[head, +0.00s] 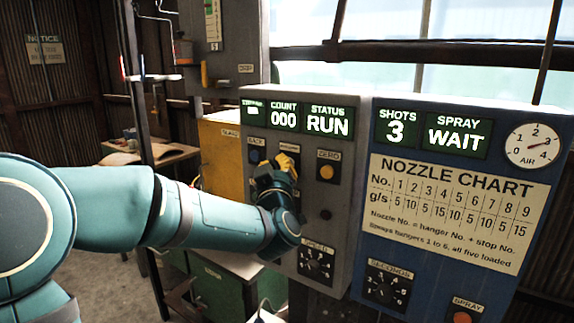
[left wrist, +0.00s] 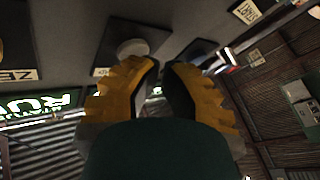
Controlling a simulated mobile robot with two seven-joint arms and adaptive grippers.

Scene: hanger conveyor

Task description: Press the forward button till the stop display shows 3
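The grey control panel (head: 345,215) has a small green display (head: 254,112) at its upper left; its digit is too small to read. Beside it, COUNT (head: 284,117) reads 000 and STATUS (head: 327,121) reads RUN. My left gripper (head: 288,158) has yellow fingers in front of the panel's button row, between BACK (head: 257,156) and ZERO (head: 327,171), covering the button there. In the left wrist view its fingertips (left wrist: 162,66) are nearly together and hold nothing. A pale round button (left wrist: 133,47) lies just beyond them; contact cannot be told. My right gripper is not in view.
A blue panel (head: 440,278) on the right shows SHOTS (head: 397,126) 3, SPRAY (head: 457,135) WAIT, a nozzle chart and an air gauge (head: 533,146). A SPEED dial (head: 315,262) sits below the left gripper. A yellow cabinet (head: 222,150) stands behind my left arm.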

